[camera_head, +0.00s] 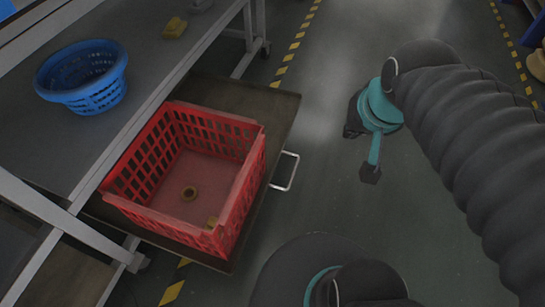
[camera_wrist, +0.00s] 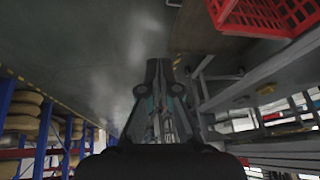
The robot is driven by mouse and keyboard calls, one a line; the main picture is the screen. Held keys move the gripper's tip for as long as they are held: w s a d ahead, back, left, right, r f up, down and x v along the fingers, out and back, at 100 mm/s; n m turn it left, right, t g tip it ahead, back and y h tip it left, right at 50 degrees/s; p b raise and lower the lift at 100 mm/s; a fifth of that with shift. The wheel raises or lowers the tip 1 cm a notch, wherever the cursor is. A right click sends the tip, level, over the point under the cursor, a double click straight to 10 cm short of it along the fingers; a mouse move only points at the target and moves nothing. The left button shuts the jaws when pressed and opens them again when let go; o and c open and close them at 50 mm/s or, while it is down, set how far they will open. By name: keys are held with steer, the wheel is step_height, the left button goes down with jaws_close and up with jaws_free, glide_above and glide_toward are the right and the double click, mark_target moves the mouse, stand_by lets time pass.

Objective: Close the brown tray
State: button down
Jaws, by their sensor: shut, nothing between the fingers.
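The brown tray (camera_head: 262,98) is slid out from under the grey table and carries a red basket (camera_head: 247,185). A pale metal handle (camera_head: 287,172) sticks out from its right side. My gripper (camera_head: 370,173) is shut and empty, over the floor to the right of the handle and clear of it. In the wrist view my gripper (camera_wrist: 165,78) shows at centre, with part of the tray (camera_wrist: 203,35) and the red basket (camera_wrist: 262,18) at upper right.
A blue basket (camera_head: 88,82) and a small yellow part (camera_head: 175,27) stand on the grey table (camera_head: 115,35). Small parts lie in the red basket. The floor (camera_head: 325,120) between tray and gripper is clear. Racks with brown goods (camera_wrist: 22,110) show at left in the wrist view.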

steer(key=w+a+f+m+g+y+b, duration=0.25)
steer(key=w+f+m+b, duration=0.25)
steer(key=w+f+m, duration=1.35)
steer(key=w+a+f+b, duration=0.1)
steer(key=w+a+f, duration=0.1)
steer(key=f, duration=0.7)
steer(key=w+a+f+m+g+b, duration=0.1)
steer(key=w+a+f+b, duration=0.1)
steer(key=f, duration=0.8)
steer(key=w+a+f+b, duration=0.1)
steer(key=w+a+f, duration=0.2)
steer(key=f, duration=0.7)
steer(key=w, duration=0.2)
steer(key=shift+w+a+f+m+g, duration=0.25)
steer(key=shift+w+m+g, duration=0.1)
steer(key=shift+w, duration=0.05)
